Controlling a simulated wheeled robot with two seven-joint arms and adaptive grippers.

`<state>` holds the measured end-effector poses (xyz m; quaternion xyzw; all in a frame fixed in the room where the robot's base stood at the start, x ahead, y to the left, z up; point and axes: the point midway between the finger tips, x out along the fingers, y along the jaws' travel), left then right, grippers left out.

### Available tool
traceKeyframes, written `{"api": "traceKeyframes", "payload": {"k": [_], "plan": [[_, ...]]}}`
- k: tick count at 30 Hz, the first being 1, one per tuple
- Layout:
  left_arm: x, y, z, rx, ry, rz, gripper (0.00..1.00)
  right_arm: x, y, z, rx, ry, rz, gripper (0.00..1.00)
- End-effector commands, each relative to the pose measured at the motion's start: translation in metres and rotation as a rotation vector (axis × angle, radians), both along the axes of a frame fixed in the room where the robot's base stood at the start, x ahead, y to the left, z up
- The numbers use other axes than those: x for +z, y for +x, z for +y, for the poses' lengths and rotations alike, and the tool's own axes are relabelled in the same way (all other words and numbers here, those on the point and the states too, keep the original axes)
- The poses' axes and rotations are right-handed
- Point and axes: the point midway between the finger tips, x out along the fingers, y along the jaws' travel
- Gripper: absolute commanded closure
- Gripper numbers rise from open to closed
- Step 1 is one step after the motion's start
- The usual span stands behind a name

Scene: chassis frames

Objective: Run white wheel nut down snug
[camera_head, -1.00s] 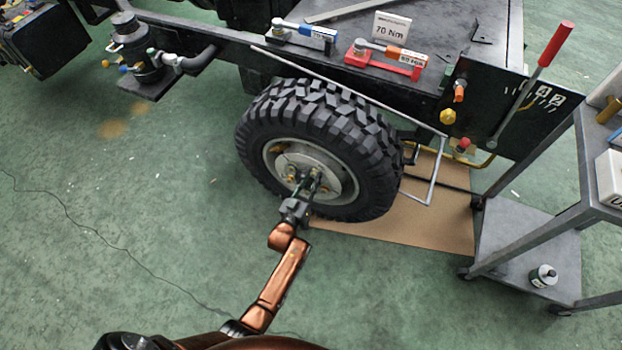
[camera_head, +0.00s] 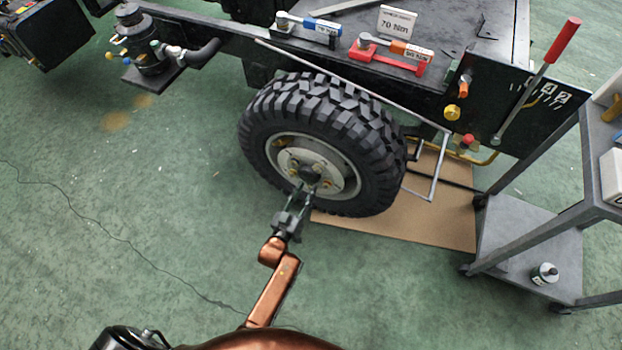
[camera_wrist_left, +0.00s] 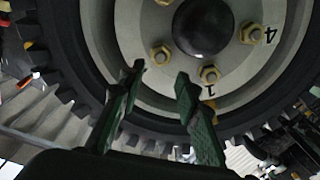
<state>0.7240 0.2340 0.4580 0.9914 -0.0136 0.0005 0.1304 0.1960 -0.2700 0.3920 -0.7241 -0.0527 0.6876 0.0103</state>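The wheel (camera_head: 322,142) has a black knobbly tyre, a pale rim and a dark hub cap (camera_wrist_left: 203,27). In the left wrist view brass-coloured nuts sit around the cap: one nut (camera_wrist_left: 161,54) at lower left, one (camera_wrist_left: 210,74) by a "1", and one (camera_wrist_left: 251,33) by a "4". I cannot tell any nut as white. My left gripper (camera_head: 308,187) points at the lower part of the hub. In the wrist view its two green-padded fingers (camera_wrist_left: 160,70) are apart with nothing between them. The fingers appear short of the nuts. My right gripper is not in view.
A blue torque wrench (camera_head: 308,28) and a red one (camera_head: 392,56) lie on the chassis top by a "70 Nm" card (camera_head: 396,22). A red-handled lever (camera_head: 565,40) stands at right. A grey cart (camera_head: 530,245) is at far right.

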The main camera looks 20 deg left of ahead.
Motion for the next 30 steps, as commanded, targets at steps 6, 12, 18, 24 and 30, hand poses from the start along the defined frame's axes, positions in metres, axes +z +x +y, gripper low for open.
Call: {"api": "traceKeyframes", "payload": {"k": [6,12,18,24,30], "plan": [[-0.001,-0.034,0.002,0.001,0.001,0.000,0.70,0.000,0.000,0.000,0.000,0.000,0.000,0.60],[0.000,-0.043,0.001,0.000,0.000,-0.001,0.70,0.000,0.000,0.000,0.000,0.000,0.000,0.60],[0.000,-0.042,0.001,-0.001,0.000,-0.001,0.70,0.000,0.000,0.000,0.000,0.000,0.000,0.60],[0.000,-0.042,0.001,-0.001,0.000,-0.001,0.70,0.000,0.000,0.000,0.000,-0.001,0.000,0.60],[-0.003,-0.046,0.004,0.001,0.006,0.018,0.70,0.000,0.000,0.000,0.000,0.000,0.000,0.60]]}}
